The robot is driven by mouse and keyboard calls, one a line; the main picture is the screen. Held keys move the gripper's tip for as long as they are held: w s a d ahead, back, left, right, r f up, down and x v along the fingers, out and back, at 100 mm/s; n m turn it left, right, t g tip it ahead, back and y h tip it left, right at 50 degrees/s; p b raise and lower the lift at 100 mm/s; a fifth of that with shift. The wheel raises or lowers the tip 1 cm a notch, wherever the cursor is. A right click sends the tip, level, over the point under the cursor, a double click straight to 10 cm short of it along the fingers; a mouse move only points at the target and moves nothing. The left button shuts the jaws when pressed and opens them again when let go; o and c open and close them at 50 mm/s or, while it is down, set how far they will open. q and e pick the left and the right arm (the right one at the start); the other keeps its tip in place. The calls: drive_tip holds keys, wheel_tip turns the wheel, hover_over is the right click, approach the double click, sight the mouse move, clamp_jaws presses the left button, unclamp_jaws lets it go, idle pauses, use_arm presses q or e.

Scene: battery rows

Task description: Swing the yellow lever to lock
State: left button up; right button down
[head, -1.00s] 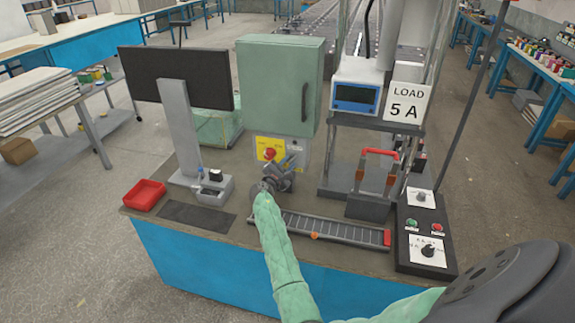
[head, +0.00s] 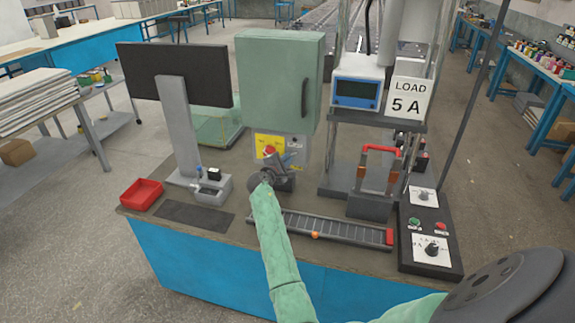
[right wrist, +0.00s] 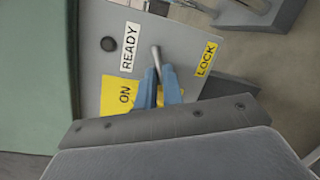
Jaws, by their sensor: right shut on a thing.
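The control panel (right wrist: 101,77) below the green cabinet has a yellow area marked ON and the labels READY (right wrist: 129,47) and LOCK (right wrist: 206,58). A slim lever (right wrist: 155,56) stands out from it between these labels, nearer READY. What shows of it looks grey, not yellow. My right gripper (right wrist: 160,88) has its blue fingers shut on the lever in the right wrist view. In the head view, my right gripper (head: 267,180) is in front of the panel's lower part and hides the lever there. My left gripper is not in view.
A red knob (head: 270,151) sits on the panel just above my gripper. The green cabinet (head: 275,85) rises above. A monitor (head: 180,73) and red tray (head: 141,194) are left. A battery strip (head: 335,229), red-handled switch (head: 370,205) and black control box (head: 429,258) are right.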

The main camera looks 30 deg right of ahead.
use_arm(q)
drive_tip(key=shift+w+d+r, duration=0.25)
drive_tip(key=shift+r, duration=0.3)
use_arm(e)
drive_tip(key=shift+w+a+m, duration=0.1)
drive_tip(key=shift+a+m, duration=0.15)
drive_tip(key=shift+m, duration=0.05)
drive_tip(key=c, duration=1.7)
unclamp_jaws()
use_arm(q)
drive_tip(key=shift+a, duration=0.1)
use_arm(e)
drive_tip(key=shift+o, duration=0.9)
drive_tip(key=shift+w, duration=0.15)
use_arm(q)
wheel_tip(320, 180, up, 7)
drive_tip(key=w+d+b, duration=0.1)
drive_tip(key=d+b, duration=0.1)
drive_tip(key=b, duration=0.1)
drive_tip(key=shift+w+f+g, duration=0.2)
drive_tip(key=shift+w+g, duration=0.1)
use_arm(e)
drive_tip(key=v, duration=0.8)
